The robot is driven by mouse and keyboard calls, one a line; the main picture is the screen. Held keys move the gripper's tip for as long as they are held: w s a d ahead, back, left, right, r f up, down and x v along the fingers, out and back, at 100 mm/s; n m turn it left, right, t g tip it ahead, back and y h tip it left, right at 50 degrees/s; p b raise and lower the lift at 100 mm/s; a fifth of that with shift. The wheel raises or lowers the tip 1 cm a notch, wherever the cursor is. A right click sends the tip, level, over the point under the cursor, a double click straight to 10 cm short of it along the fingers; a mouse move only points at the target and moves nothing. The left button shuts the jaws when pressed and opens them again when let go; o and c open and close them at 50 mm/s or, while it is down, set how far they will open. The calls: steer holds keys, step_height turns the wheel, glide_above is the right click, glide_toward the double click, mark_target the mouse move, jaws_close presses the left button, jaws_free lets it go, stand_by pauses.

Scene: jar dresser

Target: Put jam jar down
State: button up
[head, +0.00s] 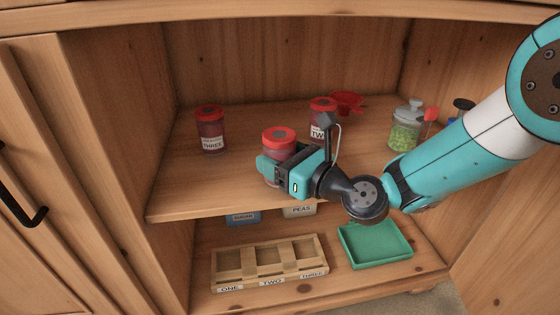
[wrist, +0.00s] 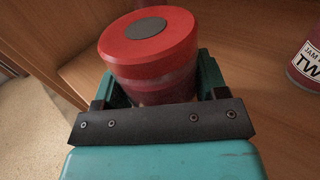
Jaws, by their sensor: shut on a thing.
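My gripper (head: 279,172) is shut on a jam jar (head: 279,141) with a red lid, near the front of the upper shelf. In the wrist view the held jar (wrist: 150,50) stands roughly upright between the jaws; its label is hidden. I cannot tell whether its base touches the shelf. Another red-lidded jam jar labelled THREE (head: 210,130) stands on the shelf to the left. A jam jar labelled TWO (head: 322,117) stands behind my gripper, partly hidden; it also shows at the right edge of the wrist view (wrist: 306,64).
The upper shelf (head: 190,185) is bare at front left. A red funnel (head: 347,101), a glass jar of peas (head: 404,130) and other items stand at the back right. Below are a wooden rack (head: 270,284) marked ONE, TWO, THREE, a green tray (head: 375,245) and labelled boxes (head: 299,210).

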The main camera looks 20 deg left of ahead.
steer(key=shift+f, duration=0.1)
steer(key=o, duration=1.2)
steer(key=shift+o, duration=0.2)
